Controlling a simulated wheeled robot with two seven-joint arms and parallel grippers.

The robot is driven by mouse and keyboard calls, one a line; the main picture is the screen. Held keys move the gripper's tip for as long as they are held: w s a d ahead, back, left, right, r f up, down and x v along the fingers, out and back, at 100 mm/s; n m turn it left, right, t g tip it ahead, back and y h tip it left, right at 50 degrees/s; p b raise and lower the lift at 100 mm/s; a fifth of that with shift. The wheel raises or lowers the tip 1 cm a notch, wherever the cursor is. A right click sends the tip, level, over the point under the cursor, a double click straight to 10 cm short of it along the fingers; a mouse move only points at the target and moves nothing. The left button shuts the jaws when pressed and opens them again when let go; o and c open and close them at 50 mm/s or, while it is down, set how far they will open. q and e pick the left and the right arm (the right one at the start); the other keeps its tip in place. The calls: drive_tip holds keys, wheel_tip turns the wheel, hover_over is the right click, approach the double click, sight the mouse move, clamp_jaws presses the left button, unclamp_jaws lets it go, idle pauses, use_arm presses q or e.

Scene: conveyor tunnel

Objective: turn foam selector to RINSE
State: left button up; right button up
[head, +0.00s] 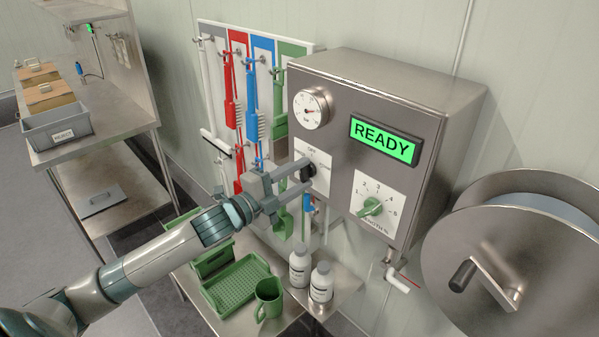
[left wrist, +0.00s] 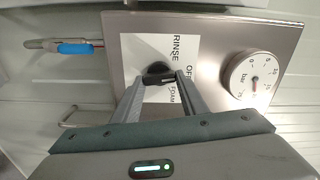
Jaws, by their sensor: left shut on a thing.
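The foam selector is a black knob (head: 308,171) on a white label plate (head: 322,159) at the lower left of the steel control box (head: 385,95). My left gripper (head: 300,174) reaches it from the left, with its two fingers shut on the knob. In the left wrist view the knob (left wrist: 157,69) sits between the fingertips (left wrist: 161,79). The label there reads RINSE (left wrist: 177,48), OFF and FOAM, turned sideways. The knob's bar lies roughly toward OFF; the fingers partly hide it, so its exact mark is unclear. My right gripper is not in view.
A pressure gauge (head: 311,108), a green READY display (head: 384,139) and a green numbered dial (head: 371,206) are on the box. A hose reel (head: 480,275) stands at right. Bottles (head: 321,283) and green trays (head: 236,284) sit below. A tool board hangs behind.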

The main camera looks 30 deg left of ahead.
use_arm(q)
drive_tip(key=n+p, duration=0.1)
drive_tip(key=n, duration=0.2)
drive_tip(key=n+p, duration=0.1)
drive_tip(key=n, duration=0.1)
drive_tip(key=shift+a+r+n+p, duration=0.1)
drive_tip(key=shift+r+n+p, duration=0.1)
drive_tip(key=shift+n+p, duration=0.15)
drive_tip(key=n+p, duration=0.1)
drive_tip(key=n, duration=0.2)
drive_tip(key=shift+n, duration=0.35)
drive_tip(key=shift+n+p, duration=0.4)
drive_tip(key=shift+f, duration=0.1)
drive_tip(key=o, duration=1)
drive_tip(key=shift+o, duration=0.2)
drive_tip(key=shift+a, duration=0.1)
